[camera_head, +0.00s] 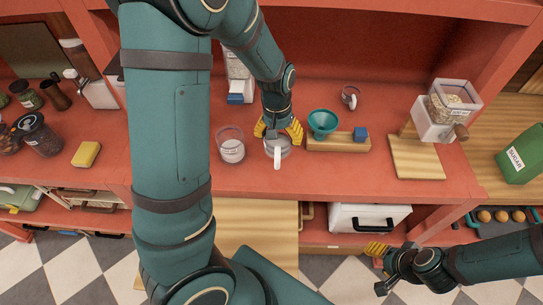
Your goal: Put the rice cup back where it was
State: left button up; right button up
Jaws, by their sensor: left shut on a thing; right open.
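My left gripper (278,131) reaches down over the red counter with its yellow fingers shut on a grey cup (284,149) with a pale handle. I take this to be the rice cup, but no label on it is readable. The cup is at or just above the counter; I cannot tell which. A clear jar with white contents (232,150) stands just left of it. A clear dispenser with grain (452,101) stands on a wooden stand at the right. My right gripper (377,254) is open and empty, low in front of the shelving.
A small clear cup (350,97) stands behind. A yellow sponge (87,154) and dark jars (40,135) are left. The red counter (350,175) is clear in front.

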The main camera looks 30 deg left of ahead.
pick_arm(q)
jog(key=shift+w+a, duration=0.15)
jog(key=shift+a, duration=0.05)
jog(key=shift+f, duration=0.1)
notch_tip(320, 180, down, 10)
jog(key=shift+r+b, duration=0.15)
jog(key=shift+b, duration=0.4)
jog(key=o, duration=1.1)
jog(key=shift+c, duration=0.2)
